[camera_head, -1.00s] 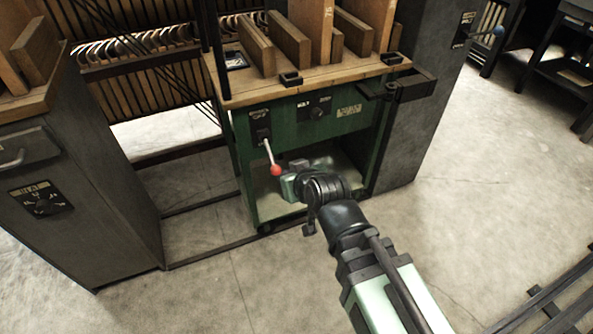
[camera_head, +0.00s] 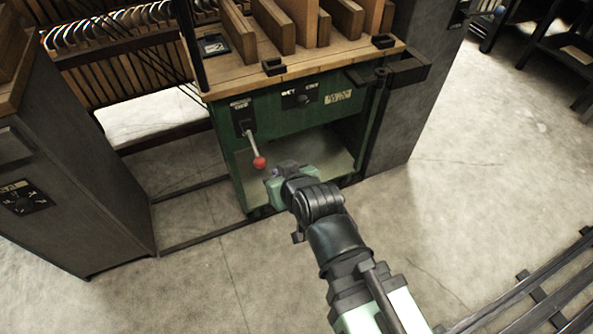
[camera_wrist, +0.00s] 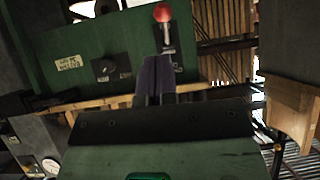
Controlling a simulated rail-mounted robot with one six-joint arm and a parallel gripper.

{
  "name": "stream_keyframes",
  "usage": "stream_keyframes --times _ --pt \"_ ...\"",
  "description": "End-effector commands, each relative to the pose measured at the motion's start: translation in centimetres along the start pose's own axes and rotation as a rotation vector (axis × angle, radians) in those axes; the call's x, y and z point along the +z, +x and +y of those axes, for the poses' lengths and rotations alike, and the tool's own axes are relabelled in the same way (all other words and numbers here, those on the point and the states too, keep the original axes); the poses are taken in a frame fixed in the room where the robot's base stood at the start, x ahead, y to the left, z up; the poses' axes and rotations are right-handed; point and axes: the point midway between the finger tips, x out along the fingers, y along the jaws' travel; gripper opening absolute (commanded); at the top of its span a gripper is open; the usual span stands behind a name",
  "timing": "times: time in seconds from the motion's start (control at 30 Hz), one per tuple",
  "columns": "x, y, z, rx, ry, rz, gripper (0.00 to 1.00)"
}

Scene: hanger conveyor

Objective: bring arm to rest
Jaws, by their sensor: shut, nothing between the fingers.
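My gripper (camera_head: 277,173) is in front of the open lower bay of the green cabinet (camera_head: 285,118), at the end of my bent arm. In the wrist view my gripper (camera_wrist: 156,78) is shut and its fingers hold nothing. A lever with a red knob (camera_head: 259,162) hangs down from the cabinet's front, just up and left of my gripper in the head view. The red knob (camera_wrist: 162,12) also shows beyond the fingertips in the wrist view. I cannot tell the exact gap, but no contact shows. The fingertips are partly hidden by my wrist in the head view.
Wooden boards stand in slots on the cabinet's wooden top (camera_head: 230,88). A grey cabinet (camera_head: 75,190) with a dial stands at the left. Hangers (camera_head: 110,22) line the back left. Dark rails (camera_head: 540,290) lie at the lower right. The floor (camera_head: 470,190) at the right is clear.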

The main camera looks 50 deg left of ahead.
Motion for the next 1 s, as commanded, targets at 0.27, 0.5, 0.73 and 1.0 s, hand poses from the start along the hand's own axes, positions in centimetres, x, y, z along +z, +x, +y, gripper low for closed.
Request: stream_keyframes --times 0.27,0.5,0.73,1.0 --pt "0.0 0.0 0.1 0.001 0.002 0.0 0.0" --pt "5.3 -1.1 1.5 0.014 0.064 -0.315 0.0" --pt "12.2 -7.7 15.8 0.235 0.364 -0.634 0.0" --pt "22.1 -22.2 30.1 0.486 0.866 -0.831 0.0"
